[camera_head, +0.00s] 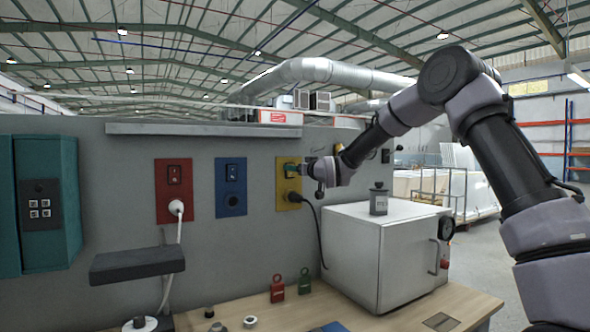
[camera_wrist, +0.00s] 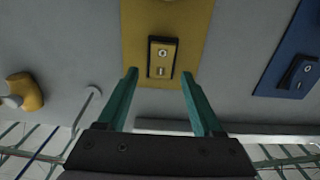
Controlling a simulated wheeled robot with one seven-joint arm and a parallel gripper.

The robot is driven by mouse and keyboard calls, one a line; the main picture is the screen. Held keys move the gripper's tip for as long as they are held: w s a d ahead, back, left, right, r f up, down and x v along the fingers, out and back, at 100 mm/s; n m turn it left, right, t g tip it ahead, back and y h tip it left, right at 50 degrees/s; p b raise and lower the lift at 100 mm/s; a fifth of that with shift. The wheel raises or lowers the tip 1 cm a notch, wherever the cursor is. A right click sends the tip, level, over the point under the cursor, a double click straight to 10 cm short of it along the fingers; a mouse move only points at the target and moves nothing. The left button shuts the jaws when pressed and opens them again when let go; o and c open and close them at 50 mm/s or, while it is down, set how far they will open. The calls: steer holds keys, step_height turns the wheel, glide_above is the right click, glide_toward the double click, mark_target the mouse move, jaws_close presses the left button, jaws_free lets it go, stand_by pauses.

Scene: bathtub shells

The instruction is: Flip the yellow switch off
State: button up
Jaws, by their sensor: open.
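The yellow wall plate (camera_head: 283,193) is on the grey panel, to the right of the blue and red plates. In the head view my gripper (camera_head: 292,170) hides the switch. A black plug with a cable sits low on the yellow plate.
The blue plate (camera_head: 231,187) and red plate (camera_head: 174,190) are to the left, the red one with a white plug. A ledge (camera_head: 204,130) runs above the plates. A white box (camera_head: 350,245) stands on the table below. A yellow fixture (camera_wrist: 24,91) is at left in the wrist view.

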steer(key=shift+w+a, duration=0.45)
steer(key=shift+w, duration=0.15)
